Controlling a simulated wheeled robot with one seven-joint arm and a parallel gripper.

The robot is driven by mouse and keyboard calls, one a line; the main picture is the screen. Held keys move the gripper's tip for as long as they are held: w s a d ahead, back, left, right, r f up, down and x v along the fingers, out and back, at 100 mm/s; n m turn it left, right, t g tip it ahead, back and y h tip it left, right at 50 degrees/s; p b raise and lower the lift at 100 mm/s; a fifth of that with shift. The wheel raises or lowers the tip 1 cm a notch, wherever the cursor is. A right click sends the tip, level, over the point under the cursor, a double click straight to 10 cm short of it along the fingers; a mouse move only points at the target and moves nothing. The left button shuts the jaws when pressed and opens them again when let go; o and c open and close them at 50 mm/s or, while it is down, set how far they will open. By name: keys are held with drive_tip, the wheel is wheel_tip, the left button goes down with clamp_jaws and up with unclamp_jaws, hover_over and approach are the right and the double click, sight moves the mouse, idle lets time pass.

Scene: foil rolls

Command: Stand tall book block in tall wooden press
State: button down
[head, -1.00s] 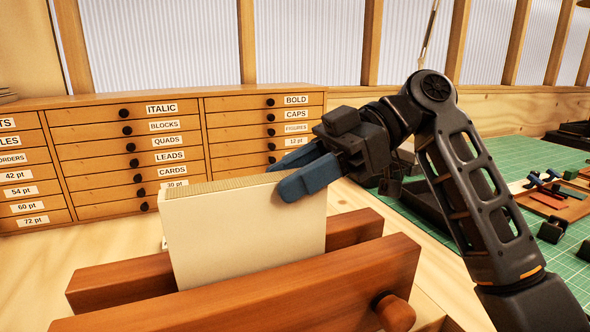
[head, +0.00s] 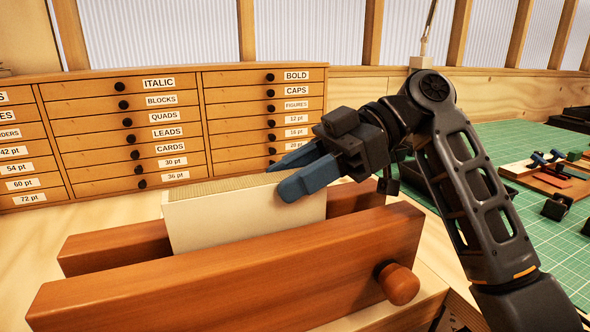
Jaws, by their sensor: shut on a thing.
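The tall book block (head: 243,219) is a cream slab with a ribbed tan top edge. It stands upright between the two reddish beams of the wooden press (head: 227,271), its lower part hidden behind the front beam. A round wooden knob (head: 398,284) sits at the right end of the front beam. My gripper (head: 283,176) has blue fingers and is shut on the book block near its top right corner, one finger on each side. Whether the block's bottom rests on anything is hidden.
A wooden drawer cabinet (head: 166,130) with labelled drawers stands behind the press. A green cutting mat (head: 530,200) lies to the right, with small tools and a board (head: 560,182) on it. Bare bench shows left of the press.

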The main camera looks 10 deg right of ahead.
sight(295, 202)
drive_tip(key=shift+s+f+b, duration=0.1)
drive_tip(key=shift+f+b, duration=0.85)
drive_tip(key=shift+f, duration=0.9)
drive_tip(key=shift+r+p, duration=1.05)
drive_tip(key=shift+r, duration=0.5)
wheel_tip(295, 202, up, 16)
drive_tip(key=p, duration=1)
drive_tip(key=shift+f, duration=0.15)
